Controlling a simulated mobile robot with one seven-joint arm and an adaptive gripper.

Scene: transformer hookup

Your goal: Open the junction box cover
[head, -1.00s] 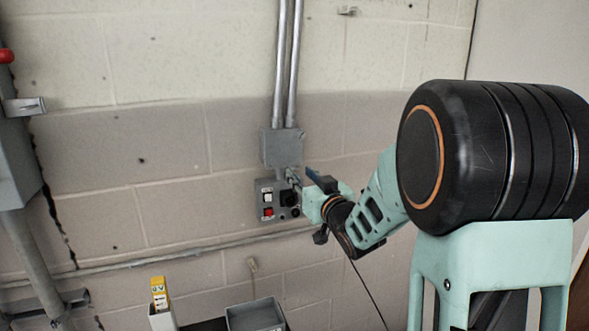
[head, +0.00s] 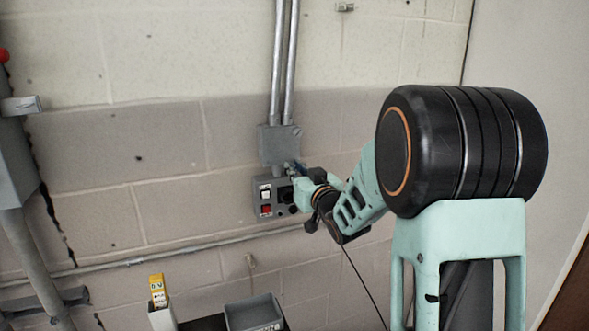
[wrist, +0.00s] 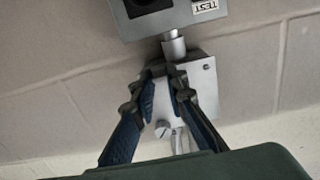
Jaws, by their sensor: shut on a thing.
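The junction box (head: 275,143) is a grey metal box on the wall at the foot of two conduits. Its flat cover (wrist: 203,95) faces me in the wrist view, upside down, with a screw (wrist: 163,130) and another near a corner. My gripper (wrist: 160,72) has both blue-padded fingers at the cover's edge nearest the control box. It is shut on the cover there, though the exact contact is hard to see. In the head view my gripper (head: 291,172) is at the box's lower right, partly hiding that corner.
A control box (head: 267,186) with a white button, a red button and a dark knob hangs just below, close to my gripper. It also shows in the wrist view (wrist: 155,12). A grey bin (head: 254,314) and a yellow item (head: 158,288) stand lower down.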

